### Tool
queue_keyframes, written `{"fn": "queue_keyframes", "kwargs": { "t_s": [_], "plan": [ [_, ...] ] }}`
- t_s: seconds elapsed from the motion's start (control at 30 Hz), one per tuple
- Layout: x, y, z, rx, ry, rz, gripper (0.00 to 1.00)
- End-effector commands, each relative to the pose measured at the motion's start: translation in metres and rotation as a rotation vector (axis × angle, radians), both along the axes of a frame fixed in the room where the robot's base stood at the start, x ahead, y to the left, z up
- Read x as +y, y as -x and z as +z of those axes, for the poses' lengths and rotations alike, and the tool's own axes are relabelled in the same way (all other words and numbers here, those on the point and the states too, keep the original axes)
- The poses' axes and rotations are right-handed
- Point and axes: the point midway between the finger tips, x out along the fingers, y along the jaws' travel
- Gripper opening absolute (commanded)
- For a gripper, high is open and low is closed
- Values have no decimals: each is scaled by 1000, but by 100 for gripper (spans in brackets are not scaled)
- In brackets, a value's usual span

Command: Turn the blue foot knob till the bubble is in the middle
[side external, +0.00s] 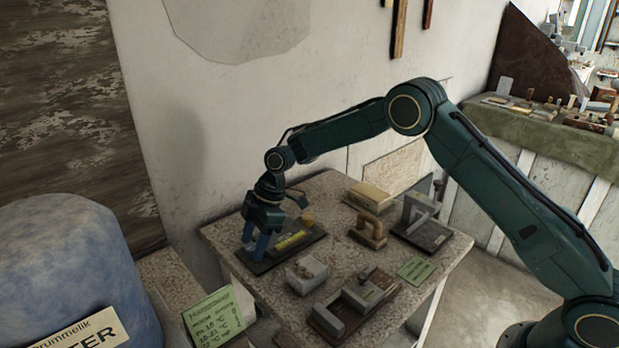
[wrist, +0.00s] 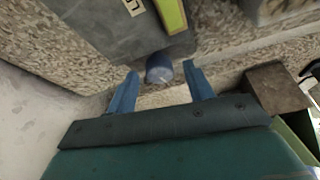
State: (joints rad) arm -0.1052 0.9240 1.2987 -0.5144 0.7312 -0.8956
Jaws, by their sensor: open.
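The blue foot knob (wrist: 159,68) shows in the wrist view, at the edge of a dark grey plate (wrist: 118,32). My gripper (wrist: 158,80) is open, its two blue fingers on either side of the knob with a gap to each. In the side external view my gripper (side external: 258,246) points down at the left end of the dark plate (side external: 312,236) on the table, and the knob cannot be made out there. A yellow-green level vial (side external: 294,240) lies on the plate; part of it shows in the wrist view (wrist: 172,14). The bubble cannot be made out.
A yellow knob (side external: 308,219) stands at the plate's far side. On the speckled table (side external: 335,192) are a grey block (side external: 306,272), a wooden-handled tool (side external: 368,230), a grey vise-like tool (side external: 352,303), a square on a dark base (side external: 422,222) and a green card (side external: 416,269).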

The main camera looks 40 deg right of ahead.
Motion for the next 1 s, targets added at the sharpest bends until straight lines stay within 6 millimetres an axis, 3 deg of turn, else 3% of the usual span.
{"fn": "queue_keyframes", "kwargs": {
  "t_s": [0.33,0.57,0.77,1.0],
  "plan": [
    [1,0,-3,-1,0,0,52],
    [1,0,-3,0,0,0,8],
    [1,0,-2,0,-1,-23,8],
    [2,2,-2,0,1,-207,8]
  ]
}}
